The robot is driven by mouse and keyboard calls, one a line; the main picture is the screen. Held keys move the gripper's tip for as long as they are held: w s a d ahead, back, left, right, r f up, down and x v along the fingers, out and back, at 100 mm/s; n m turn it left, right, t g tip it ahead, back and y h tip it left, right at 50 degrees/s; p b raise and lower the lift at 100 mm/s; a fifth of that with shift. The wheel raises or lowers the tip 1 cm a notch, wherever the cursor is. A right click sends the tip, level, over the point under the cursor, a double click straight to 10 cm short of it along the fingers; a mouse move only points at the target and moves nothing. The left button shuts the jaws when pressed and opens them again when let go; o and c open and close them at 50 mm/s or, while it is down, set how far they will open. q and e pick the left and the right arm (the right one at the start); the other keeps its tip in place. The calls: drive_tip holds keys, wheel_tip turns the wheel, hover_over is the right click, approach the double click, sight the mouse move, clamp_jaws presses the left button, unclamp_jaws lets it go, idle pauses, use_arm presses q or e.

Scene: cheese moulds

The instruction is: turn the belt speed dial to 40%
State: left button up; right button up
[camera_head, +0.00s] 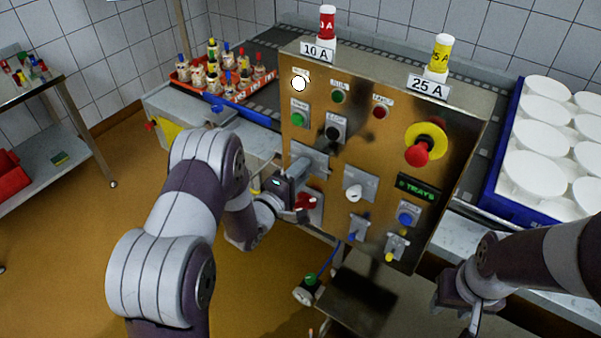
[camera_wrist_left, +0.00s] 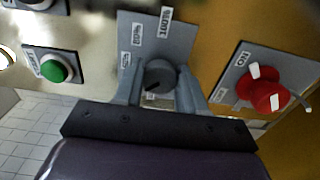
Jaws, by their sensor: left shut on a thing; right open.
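The control panel (camera_head: 330,155) stands upright in front of me. My left gripper (camera_head: 297,174) reaches its left side, at a grey plate (camera_head: 308,155). In the left wrist view, this gripper (camera_wrist_left: 160,88) is shut on a dark grey round knob (camera_wrist_left: 158,74) with a dark pointer mark, one finger on each side. The knob's plate (camera_wrist_left: 150,38) has several small labels, upside down and too small to read surely. A white knob (camera_head: 353,191) on another grey plate is untouched; I cannot read a percent scale. My right gripper (camera_head: 461,305) is open and empty at the lower right.
A red rotary switch (camera_wrist_left: 268,95) sits right beside the gripped knob, and a green button (camera_wrist_left: 53,70) on its other side. The panel also bears a red emergency button (camera_head: 417,154) and a display (camera_head: 418,189). A blue crate (camera_head: 488,190) of white moulds stands right.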

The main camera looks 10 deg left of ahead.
use_arm(q)
drive_tip(key=o, duration=1.1)
drive_tip(key=shift+a, duration=0.1)
drive_tip(key=shift+c, duration=0.2)
drive_tip(key=b+v, duration=0.2)
drive_tip(key=v, duration=1)
drive_tip(key=shift+s, duration=0.3)
drive_tip(key=shift+a, duration=0.15)
